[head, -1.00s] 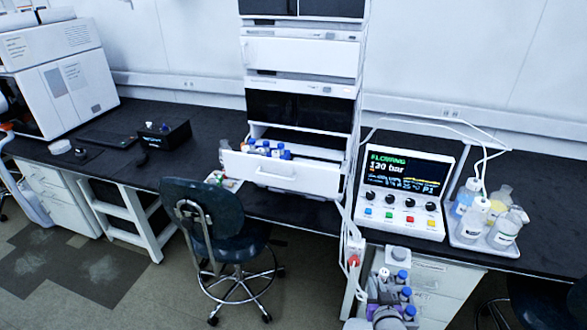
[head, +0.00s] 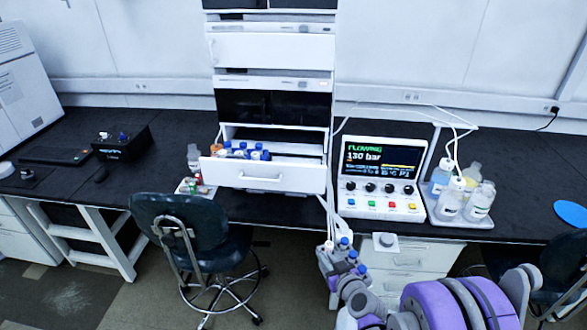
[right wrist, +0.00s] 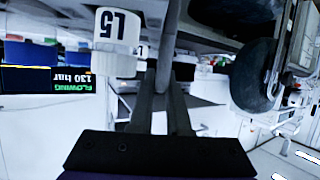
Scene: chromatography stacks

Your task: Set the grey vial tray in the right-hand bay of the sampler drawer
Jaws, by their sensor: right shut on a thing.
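The grey vial tray (head: 327,266) hangs in front of the bench, below and right of the sampler drawer. It carries several blue-capped vials. My right gripper (head: 345,285) is shut on it, mostly hidden behind the tray and my wrist. In the right wrist view the fingers (right wrist: 160,95) come together on a grey part, and a white cylinder marked L5 (right wrist: 118,28) is beside them. The white sampler drawer (head: 262,178) is pulled out. Blue-capped vials (head: 240,152) fill its left side. Its right-hand bay (head: 298,162) looks empty. My left gripper is out of view.
A pump controller (head: 381,178) and a bottle tray (head: 462,220) stand right of the drawer. A chair (head: 178,225) stands in front, left of the tray. Tubes (head: 326,215) hang near the tray. Small bottles (head: 194,165) stand left of the drawer.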

